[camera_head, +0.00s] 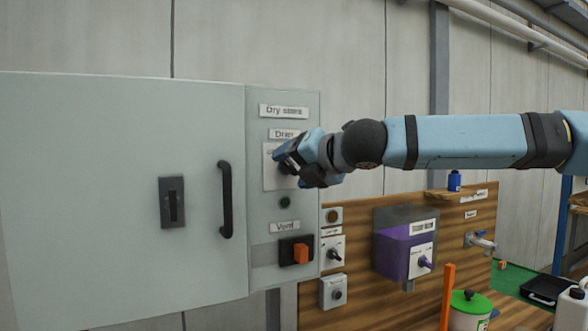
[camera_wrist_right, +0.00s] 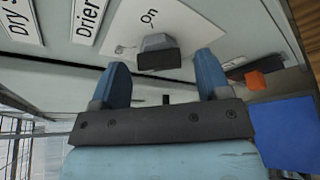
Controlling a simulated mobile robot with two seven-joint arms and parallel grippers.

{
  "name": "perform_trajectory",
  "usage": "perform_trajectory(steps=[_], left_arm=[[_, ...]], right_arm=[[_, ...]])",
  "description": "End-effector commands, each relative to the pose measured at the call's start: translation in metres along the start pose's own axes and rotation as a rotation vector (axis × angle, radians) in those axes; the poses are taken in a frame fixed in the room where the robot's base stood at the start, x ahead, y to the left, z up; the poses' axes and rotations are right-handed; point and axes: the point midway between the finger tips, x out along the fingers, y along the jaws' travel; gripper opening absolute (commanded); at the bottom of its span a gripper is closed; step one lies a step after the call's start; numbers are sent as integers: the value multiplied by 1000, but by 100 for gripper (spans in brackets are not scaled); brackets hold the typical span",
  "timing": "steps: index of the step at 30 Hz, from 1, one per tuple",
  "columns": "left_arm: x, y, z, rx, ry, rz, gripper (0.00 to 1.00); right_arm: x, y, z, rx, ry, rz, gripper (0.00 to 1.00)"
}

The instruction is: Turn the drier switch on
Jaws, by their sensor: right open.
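The drier switch shows in the right wrist view as a dark grey knob (camera_wrist_right: 158,56) on a white plate (camera_wrist_right: 125,45) marked "On". In the head view its white plate (camera_head: 269,172) sits below the "Drier" label (camera_head: 284,134), and the knob is hidden behind my gripper. My right gripper (camera_head: 284,163) is at the plate. In the right wrist view its two blue fingers (camera_wrist_right: 163,66) are open, one on each side of the knob, with gaps visible between fingers and knob. Whether the fingers touch the plate I cannot tell. My left gripper is not in view.
Below the drier plate are a dark round button (camera_head: 285,202) and an orange vent switch (camera_head: 301,253). A black door handle (camera_head: 226,199) stands out on the left. A purple tank (camera_head: 393,252) and a wooden board (camera_head: 365,302) are at the lower right.

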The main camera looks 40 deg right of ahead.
Motion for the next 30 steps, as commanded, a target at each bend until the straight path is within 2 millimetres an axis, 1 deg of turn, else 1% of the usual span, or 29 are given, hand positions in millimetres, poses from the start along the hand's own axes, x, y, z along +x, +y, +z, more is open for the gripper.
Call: perform_trajectory(steps=[3, 11, 12, 14, 15, 18, 25, 30], left_arm=[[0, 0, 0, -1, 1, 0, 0], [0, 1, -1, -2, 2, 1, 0], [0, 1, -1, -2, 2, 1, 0], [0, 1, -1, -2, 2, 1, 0], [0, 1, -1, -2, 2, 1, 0], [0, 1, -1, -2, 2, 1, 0], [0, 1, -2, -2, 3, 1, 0], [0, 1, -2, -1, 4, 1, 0]], right_arm=[[4, 0, -1, 0, 1, -1, 70], [5, 0, 0, -1, 0, 0, 70], [5, 0, 0, -1, 0, 0, 66], [4, 0, 0, -1, 0, 0, 52], [4, 0, 0, -1, 0, 0, 43], [4, 0, 0, -1, 0, 0, 21], [4, 0, 0, 10, 1, 5, 21], [4, 0, 0, 59, 1, 26, 21]])
